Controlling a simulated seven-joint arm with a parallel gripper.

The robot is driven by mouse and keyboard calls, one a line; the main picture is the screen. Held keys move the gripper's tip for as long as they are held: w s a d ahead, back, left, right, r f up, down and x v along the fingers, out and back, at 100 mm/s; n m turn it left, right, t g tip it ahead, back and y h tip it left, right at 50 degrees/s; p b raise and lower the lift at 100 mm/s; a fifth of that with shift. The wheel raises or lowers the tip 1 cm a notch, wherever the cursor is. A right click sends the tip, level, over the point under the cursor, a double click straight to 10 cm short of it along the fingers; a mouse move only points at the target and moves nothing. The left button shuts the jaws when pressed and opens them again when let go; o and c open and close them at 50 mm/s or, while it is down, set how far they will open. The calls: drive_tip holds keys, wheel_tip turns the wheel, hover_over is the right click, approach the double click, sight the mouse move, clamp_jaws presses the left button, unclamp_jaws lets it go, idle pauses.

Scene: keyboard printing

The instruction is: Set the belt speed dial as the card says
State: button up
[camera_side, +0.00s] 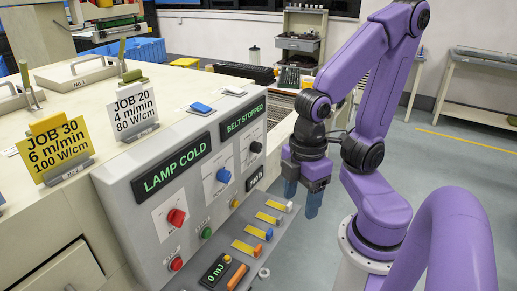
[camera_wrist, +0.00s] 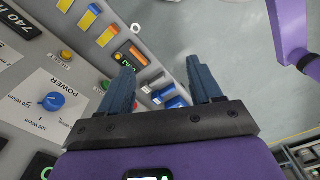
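The sloped control panel has three dials. A black dial (camera_side: 256,147) sits under the "BELT STOPPED" display (camera_side: 243,117); its label and setting are too small to read. A blue dial (camera_side: 223,175) and a red dial (camera_side: 177,217) sit lower left. In the wrist view the blue dial (camera_wrist: 53,101) is marked "POWER". A yellow card (camera_side: 55,146) reads JOB 30, 6 m/min, 100 W/cm. A white card (camera_side: 136,110) reads JOB 20, 4 m/min, 80 W/cm. My gripper (camera_side: 301,197) hangs right of the panel, apart from the dials. Its blue fingers are spread and empty in the wrist view (camera_wrist: 163,92).
A yellow button (camera_wrist: 65,56) is near the blue dial. Grey floor (camera_side: 440,170) is open at the right.

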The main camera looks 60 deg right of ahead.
drive_tip(key=w+d+f+m+g, duration=0.3)
drive_tip(key=w+d+m, duration=0.15)
drive_tip(key=m, duration=0.25)
drive_tip(key=n+t, duration=2.1)
drive_tip(key=n, duration=0.8)
approach(260, 148)
drive_tip(key=w, duration=0.9)
drive_tip(key=shift+w, duration=0.25)
